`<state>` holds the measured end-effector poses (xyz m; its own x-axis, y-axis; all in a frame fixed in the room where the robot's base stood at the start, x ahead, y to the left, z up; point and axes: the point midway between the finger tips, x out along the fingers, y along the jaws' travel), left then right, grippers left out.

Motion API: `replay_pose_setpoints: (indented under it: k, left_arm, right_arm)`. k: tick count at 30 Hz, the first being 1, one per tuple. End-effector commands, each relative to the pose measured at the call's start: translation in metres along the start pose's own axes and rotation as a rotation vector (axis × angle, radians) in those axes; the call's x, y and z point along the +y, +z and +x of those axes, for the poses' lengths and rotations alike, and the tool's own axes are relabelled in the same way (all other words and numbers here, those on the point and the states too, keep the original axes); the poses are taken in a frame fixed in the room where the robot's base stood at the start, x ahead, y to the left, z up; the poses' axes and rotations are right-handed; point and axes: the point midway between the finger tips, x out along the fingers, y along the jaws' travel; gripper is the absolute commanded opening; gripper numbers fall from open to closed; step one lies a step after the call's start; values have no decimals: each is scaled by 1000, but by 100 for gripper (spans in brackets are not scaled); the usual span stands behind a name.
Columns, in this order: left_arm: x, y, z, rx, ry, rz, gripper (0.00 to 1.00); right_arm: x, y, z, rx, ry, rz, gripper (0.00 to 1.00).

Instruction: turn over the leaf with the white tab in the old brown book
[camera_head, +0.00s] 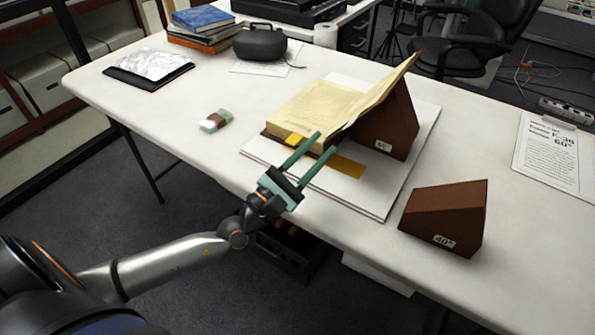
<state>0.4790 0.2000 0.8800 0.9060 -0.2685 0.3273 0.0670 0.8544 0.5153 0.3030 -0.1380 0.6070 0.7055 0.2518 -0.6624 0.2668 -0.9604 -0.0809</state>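The old book (318,108) lies open on a white board (375,205). Its yellowed pages face up on the left, and its right side leans up on a brown wedge (395,125). A bright yellow tab or patch (294,140) shows at the book's near edge. I cannot make out a white tab. My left gripper (326,142) has two green fingers apart with nothing seen between them. It is at the book's near edge, beside the yellow patch; I cannot tell whether it touches. My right gripper is out of view.
A second brown wedge (445,217) stands near the table's front edge. A yellow strip (348,166) lies on the board. A small pale green and brown block (216,120) lies left of the book. A black rounded case (260,42) and stacked books (203,25) are at the back.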

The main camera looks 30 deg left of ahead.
Motion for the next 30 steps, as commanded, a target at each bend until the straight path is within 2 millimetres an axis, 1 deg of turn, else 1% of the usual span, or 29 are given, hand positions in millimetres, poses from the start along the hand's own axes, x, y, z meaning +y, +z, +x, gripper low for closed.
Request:
replay_pose_setpoints:
  k: [1,6,9,12,16,30]
  left_arm:
    - [-2,-3,-13,3,-5,2,34]
    - [-1,-2,-42,2,-3,1,34]
    - [-1,-2,-53,2,-2,1,34]
    - [0,-1,-60,1,-2,1,34]
    - [0,0,-64,0,0,-1,34]
    - [0,0,-64,0,0,0,34]
  right_arm:
    - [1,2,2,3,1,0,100]
    - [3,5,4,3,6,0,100]
    - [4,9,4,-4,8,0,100]
    - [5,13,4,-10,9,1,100]
    - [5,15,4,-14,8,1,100]
    - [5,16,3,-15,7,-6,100]
